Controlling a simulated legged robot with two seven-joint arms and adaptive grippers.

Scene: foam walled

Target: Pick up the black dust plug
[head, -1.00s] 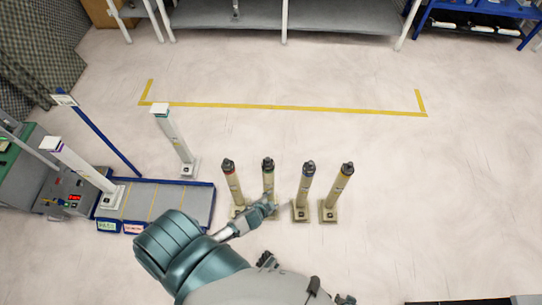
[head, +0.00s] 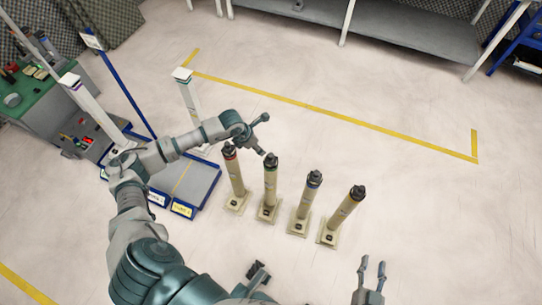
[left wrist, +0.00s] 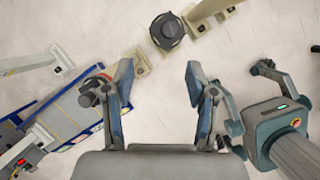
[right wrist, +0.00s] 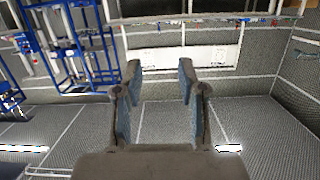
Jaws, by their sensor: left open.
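Several pale upright posts stand in a row, each topped by a dark cap; the black dust plug appears to be one of these, but I cannot tell which. Caps show on the red-banded post (head: 229,151), the green-banded post (head: 270,160) and two posts further right (head: 313,179), (head: 357,192). My left gripper (head: 262,135) is open and empty, near the tops of the two left posts. In the left wrist view, a round black cap (left wrist: 166,30) lies ahead, between the finger lines; another (left wrist: 88,98) is left, beside a finger. My right gripper (head: 373,262) is open and empty, low right.
A blue-edged platform (head: 206,183) and white-topped posts (head: 190,95) stand left of the row. A green bench (head: 38,105) is further left. Yellow tape (head: 330,118) crosses the floor behind. A grey shelf (head: 400,32) stands at the back. Floor right of the row is clear.

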